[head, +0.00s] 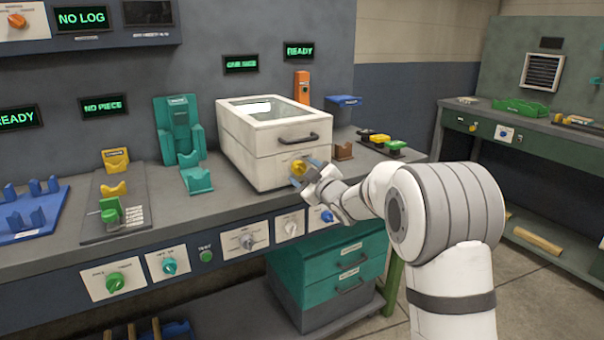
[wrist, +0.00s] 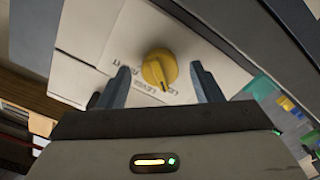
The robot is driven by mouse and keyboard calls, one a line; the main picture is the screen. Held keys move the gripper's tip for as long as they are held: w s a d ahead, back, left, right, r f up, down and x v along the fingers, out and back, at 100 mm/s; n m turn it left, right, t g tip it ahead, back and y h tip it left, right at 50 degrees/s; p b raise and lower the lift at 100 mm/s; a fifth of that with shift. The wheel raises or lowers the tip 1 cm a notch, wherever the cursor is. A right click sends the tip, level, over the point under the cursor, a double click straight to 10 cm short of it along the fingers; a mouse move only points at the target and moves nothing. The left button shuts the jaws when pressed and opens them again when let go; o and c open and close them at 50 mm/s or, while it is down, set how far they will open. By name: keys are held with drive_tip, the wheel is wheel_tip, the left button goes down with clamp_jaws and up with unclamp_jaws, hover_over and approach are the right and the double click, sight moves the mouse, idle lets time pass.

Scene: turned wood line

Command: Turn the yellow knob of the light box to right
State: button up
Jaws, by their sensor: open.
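The white light box (head: 262,150) stands on the bench, with a window in its lid and a dark handle on its front. Its yellow knob (head: 297,168) is at the lower front, partly hidden by my gripper (head: 308,180). In the wrist view, the yellow knob (wrist: 159,69) sits on a pale panel with printed lettering, partly hidden below it. My gripper (wrist: 160,72) is open, with one finger on each side of the knob. Gaps show between the knob and both fingers. A dark line shows on the knob's face.
Teal stands (head: 180,130) are left of the box. A brown block (head: 343,151) and a dark tray of coloured pieces (head: 381,142) are to its right. Other knobs, including a blue one (head: 327,216), line the bench front below my gripper.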

drive_tip(key=shift+w+a, duration=0.2)
drive_tip(key=c, duration=0.9)
drive_tip(key=shift+a, duration=0.25)
drive_tip(key=shift+c, duration=0.5)
drive_tip(key=shift+d, duration=0.2)
